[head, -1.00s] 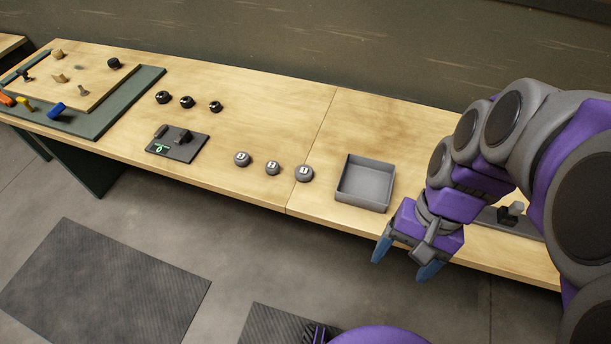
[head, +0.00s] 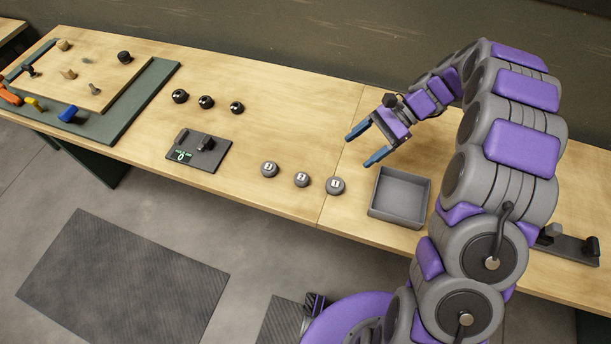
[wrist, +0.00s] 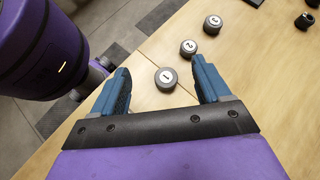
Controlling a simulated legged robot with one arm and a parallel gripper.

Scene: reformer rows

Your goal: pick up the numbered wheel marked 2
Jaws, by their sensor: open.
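Three grey numbered wheels sit in a row near the table's front edge. The wheel marked 2 (head: 301,179) is the middle one; it also shows in the wrist view (wrist: 188,47), beyond the fingers. The wheel marked 1 (head: 335,185) is to its right and appears between my fingertips in the wrist view (wrist: 166,79). My gripper (head: 360,149) is open and empty, held above the table, up and to the right of the wheels in the head view.
A grey open tray (head: 399,199) stands right of the wheels, empty. A dark plate with a knob (head: 198,150) lies to the left, with several black knobs (head: 206,102) behind. A green mat with a wooden board (head: 80,75) is at far left. Bare wood surrounds the wheels.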

